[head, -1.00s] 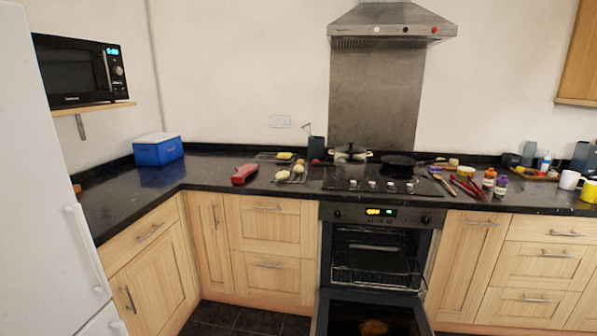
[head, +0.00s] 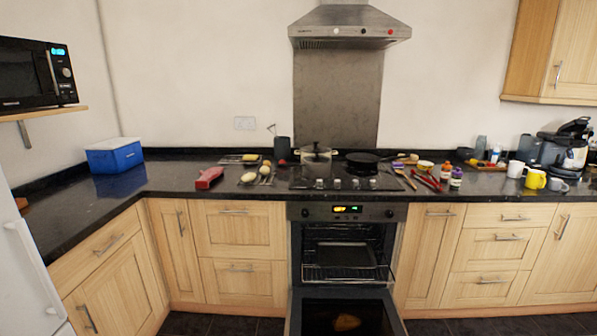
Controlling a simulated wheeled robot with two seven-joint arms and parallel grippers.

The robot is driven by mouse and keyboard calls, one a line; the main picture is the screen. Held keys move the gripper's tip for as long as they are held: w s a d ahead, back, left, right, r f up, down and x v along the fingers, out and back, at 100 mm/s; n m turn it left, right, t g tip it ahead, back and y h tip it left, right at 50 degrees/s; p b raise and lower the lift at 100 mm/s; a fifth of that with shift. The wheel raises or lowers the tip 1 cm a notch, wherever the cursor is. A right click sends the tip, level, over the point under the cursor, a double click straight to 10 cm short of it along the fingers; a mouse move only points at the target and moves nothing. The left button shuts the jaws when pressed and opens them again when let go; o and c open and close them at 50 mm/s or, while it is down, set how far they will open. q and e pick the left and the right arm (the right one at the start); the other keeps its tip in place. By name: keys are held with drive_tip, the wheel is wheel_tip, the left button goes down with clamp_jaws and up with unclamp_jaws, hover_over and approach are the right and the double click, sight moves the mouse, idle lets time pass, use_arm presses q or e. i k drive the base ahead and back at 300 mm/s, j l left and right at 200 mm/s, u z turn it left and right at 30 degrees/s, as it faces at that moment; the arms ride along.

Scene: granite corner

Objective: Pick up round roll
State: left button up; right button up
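Small pale rolls lie on a wire rack on the black counter, left of the hob. One pale roll (head: 249,177) is at the front left of the rack, and a rounder-looking one (head: 266,168) is just behind it to the right. A yellowish piece (head: 250,158) lies on another rack behind them. A brown bread-like piece (head: 347,322) lies on the lowered oven door (head: 330,308). Which of these is the round roll is too small to tell. Neither of my grippers is in view.
The open oven door juts out low in front of the oven (head: 345,245). A red object (head: 209,178) and a blue box (head: 115,155) stand left on the counter. A pot (head: 316,152) and a pan (head: 362,160) sit on the hob. Mugs and bottles crowd the right.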

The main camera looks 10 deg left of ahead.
sight(264, 170)
drive_tip(key=i+j+z, duration=0.3)
drive_tip(key=j+z, duration=0.3)
drive_tip(key=i+j+z, duration=0.15)
drive_tip(key=j+z, duration=0.5)
drive_tip(key=j, duration=0.15)
drive_tip(key=i, duration=0.05)
